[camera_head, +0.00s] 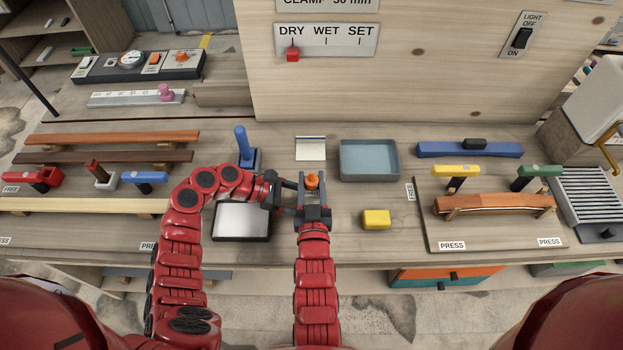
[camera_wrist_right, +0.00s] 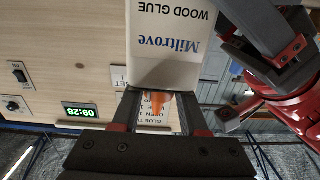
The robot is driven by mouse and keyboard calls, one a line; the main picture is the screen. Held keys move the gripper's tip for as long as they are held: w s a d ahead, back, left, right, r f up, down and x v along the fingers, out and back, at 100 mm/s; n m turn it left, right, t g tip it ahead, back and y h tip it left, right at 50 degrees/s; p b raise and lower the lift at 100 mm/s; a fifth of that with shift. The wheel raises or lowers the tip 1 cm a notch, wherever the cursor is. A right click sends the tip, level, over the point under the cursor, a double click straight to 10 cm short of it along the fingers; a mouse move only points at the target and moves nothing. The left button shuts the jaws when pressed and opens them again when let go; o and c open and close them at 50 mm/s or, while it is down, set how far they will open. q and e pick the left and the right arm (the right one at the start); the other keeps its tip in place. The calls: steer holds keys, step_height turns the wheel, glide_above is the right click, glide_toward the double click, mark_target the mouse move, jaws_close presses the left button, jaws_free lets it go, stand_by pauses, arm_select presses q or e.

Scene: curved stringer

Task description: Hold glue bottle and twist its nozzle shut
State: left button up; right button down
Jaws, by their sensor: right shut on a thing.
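The glue bottle is white, with "Miltrove wood glue" upside down on it in the right wrist view (camera_wrist_right: 170,45). Its orange nozzle (camera_head: 312,181) points up and also shows in that view (camera_wrist_right: 156,101). My right gripper (camera_head: 313,183) is shut on the bottle, its fingers on either side with the nozzle between them. From the head most of the bottle is hidden by the gripper. My left gripper (camera_head: 277,188) is just left of the bottle, facing it. Its fingers look spread apart in the right wrist view (camera_wrist_right: 228,72), with the nozzle outside them.
A grey tray (camera_head: 398,160), yellow block (camera_head: 376,219) and white card (camera_head: 311,149) lie near the grippers. A dark-framed pad (camera_head: 242,222) lies below my left arm. A blue-handled tool (camera_head: 243,145) stands behind it. Clamps and a curved wood piece (camera_head: 494,204) are at right.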

steer(key=shift+a+f+h, duration=0.1)
steer(key=shift+f+h, duration=0.05)
steer(key=shift+h, duration=0.25)
steer(key=shift+w+r+m, duration=0.1)
steer(key=shift+r+m, duration=0.2)
steer(key=shift+r, duration=0.05)
steer(key=shift+c, duration=2.2)
jaws_free()
steer(key=shift+f+n+y, duration=0.35)
steer(key=shift+n+y, duration=0.15)
steer(key=shift+y, duration=0.2)
steer(key=shift+r+n+y, duration=0.2)
steer(key=shift+n+y, duration=0.3)
steer(key=shift+y, duration=0.3)
steer(key=shift+r+n+g+y, duration=0.2)
steer(key=shift+n+g+y, duration=0.2)
steer(key=shift+n+y, duration=1.1)
steer(key=shift+a+n+g+y, duration=0.1)
steer(key=shift+n+g+y, duration=0.35)
steer(key=shift+y, duration=0.65)
